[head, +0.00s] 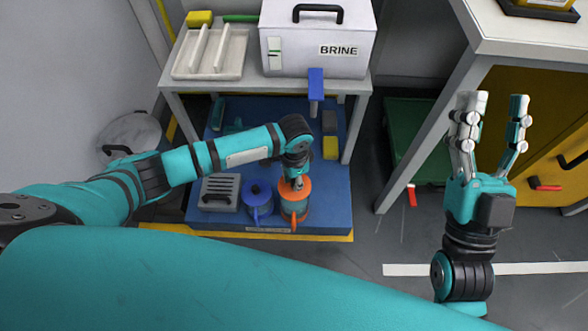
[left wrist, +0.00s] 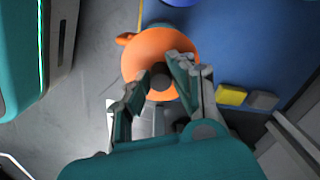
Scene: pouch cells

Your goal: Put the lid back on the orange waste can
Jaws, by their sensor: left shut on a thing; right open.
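The orange waste can (head: 296,213) stands on the blue platform, directly right of a similar blue can (head: 258,203). Its round orange lid (left wrist: 150,52) has a dark knob (left wrist: 160,82). My left gripper (head: 297,182) points down over the can. In the left wrist view, its fingers (left wrist: 160,80) are closed around the lid's knob. The lid is over the can's top; I cannot tell whether it touches the rim, as the gripper and lid hide it. My right gripper (head: 494,104) is open and empty, pointing up at the right, far from the can.
A grey slotted box (head: 217,194) stands left of the blue can on the blue platform (head: 333,205). A grey table with a white BRINE box (head: 315,45) and a tray (head: 210,70) overhangs the platform's back. A yellow block (head: 330,148) lies behind right. A workbench (head: 530,50) borders the right.

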